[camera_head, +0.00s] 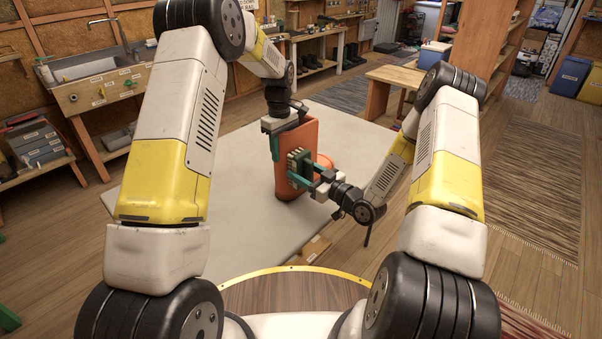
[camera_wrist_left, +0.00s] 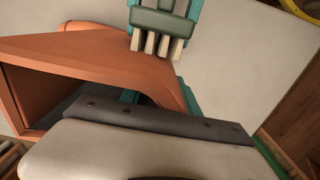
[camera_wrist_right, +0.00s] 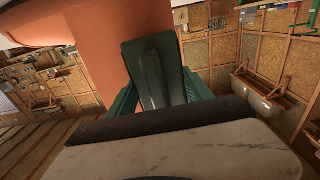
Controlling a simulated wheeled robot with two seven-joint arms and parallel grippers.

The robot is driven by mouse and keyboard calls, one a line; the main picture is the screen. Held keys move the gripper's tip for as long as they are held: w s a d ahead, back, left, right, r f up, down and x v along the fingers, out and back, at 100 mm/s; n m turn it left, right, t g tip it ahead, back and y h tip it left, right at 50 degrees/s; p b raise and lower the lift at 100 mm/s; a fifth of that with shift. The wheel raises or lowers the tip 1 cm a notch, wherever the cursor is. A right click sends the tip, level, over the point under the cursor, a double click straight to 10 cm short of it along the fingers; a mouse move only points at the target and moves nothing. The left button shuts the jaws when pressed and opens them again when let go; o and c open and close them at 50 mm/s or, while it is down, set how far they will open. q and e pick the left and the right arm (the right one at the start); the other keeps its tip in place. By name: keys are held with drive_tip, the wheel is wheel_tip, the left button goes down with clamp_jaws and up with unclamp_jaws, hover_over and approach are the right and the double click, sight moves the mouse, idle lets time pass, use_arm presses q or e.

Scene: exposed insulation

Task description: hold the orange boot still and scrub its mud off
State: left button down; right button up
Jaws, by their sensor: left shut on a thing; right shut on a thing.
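The orange boot (camera_head: 310,135) stands upright on a pale grey tabletop (camera_head: 225,215), its toe partly behind my right gripper. My left gripper (camera_head: 275,142) is shut on the boot's shaft near the top rim. The boot's open top (camera_wrist_left: 45,95) shows in the left wrist view. My right gripper (camera_head: 312,175) is shut on a green brush (camera_head: 306,160) with pale bristles. The brush's bristles (camera_wrist_left: 160,44) are right by the shaft in the left wrist view; I cannot tell if they touch. The brush's back (camera_wrist_right: 158,72) fills the right wrist view's middle. I cannot make out mud.
A sink bench (camera_head: 100,88) stands at the back left, with a shelf of boxes (camera_head: 35,145) beside it. A wooden table (camera_head: 395,76) and a shelf unit (camera_head: 480,45) stand at the back right. The tabletop around the boot is mostly clear.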

use_arm(q)
drive_tip(key=shift+s+f, duration=0.2)
drive_tip(key=shift+f, duration=0.15)
use_arm(e)
drive_tip(key=w+d, duration=0.4)
drive_tip(key=shift+d, duration=0.2)
drive_tip(key=v, duration=0.6)
idle(0.5)
drive_tip(key=shift+s+r, duration=0.1)
drive_tip(key=shift+s, duration=0.05)
drive_tip(key=v, duration=0.2)
drive_tip(key=shift+s+d, duration=0.25)
drive_tip(key=shift+s, duration=0.1)
use_arm(q)
drive_tip(key=c, duration=0.8)
unclamp_jaws()
drive_tip(key=shift+w+r, duration=0.15)
drive_tip(key=shift+r, duration=0.05)
